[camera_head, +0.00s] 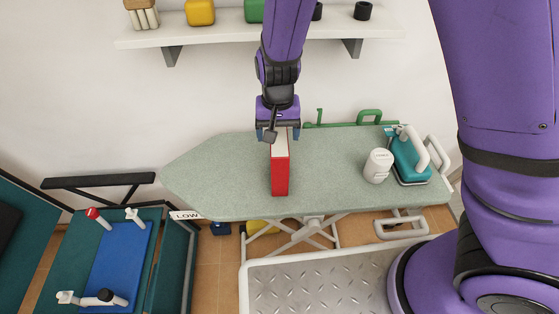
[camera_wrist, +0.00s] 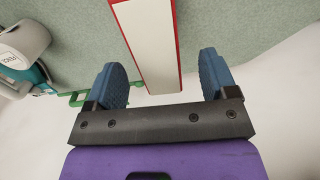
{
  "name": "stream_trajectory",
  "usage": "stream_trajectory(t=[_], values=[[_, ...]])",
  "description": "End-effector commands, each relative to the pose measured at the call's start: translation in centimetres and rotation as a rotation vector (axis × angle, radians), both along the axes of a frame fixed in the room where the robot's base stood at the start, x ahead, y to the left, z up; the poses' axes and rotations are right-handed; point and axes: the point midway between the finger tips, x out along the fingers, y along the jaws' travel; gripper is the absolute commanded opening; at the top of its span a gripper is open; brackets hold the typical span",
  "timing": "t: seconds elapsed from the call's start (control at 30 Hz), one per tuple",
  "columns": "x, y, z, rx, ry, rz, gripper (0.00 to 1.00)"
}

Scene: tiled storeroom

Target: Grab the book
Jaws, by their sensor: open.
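A red book (camera_head: 280,178) with pale page edges stands on the green ironing board (camera_head: 225,170), near its middle. In the wrist view the book (camera_wrist: 150,40) shows its pale page block between red covers. My gripper (camera_head: 278,132) is at the book's far end in the head view. In the wrist view my gripper (camera_wrist: 162,82) is open, with one blue finger on each side of the book's near end. A gap shows between the book and each finger. I cannot tell how deep the fingers reach along the book.
A white container (camera_head: 378,166) and a teal iron (camera_head: 409,158) stand on the board's right part. A wall shelf (camera_head: 220,37) with several objects is above. The board's left part is clear.

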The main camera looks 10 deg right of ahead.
Motion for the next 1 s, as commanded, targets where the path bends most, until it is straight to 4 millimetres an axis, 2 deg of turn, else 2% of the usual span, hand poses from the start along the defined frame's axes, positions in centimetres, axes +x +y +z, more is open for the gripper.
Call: stream_trajectory(t=[0.4, 0.7, 0.73, 0.77, 1.0], values=[[-0.5, -0.3, -4.8, -0.002, 0.002, -0.001, 0.79], [-0.5, -0.3, -5.2, 0.000, 0.001, 0.001, 0.79], [-0.5, -0.3, -5.2, 0.000, 0.001, 0.001, 0.76], [-0.5, -0.3, -5.2, 0.000, 0.001, 0.001, 0.70], [-0.5, -0.3, -5.2, 0.000, 0.001, 0.000, 0.14]])
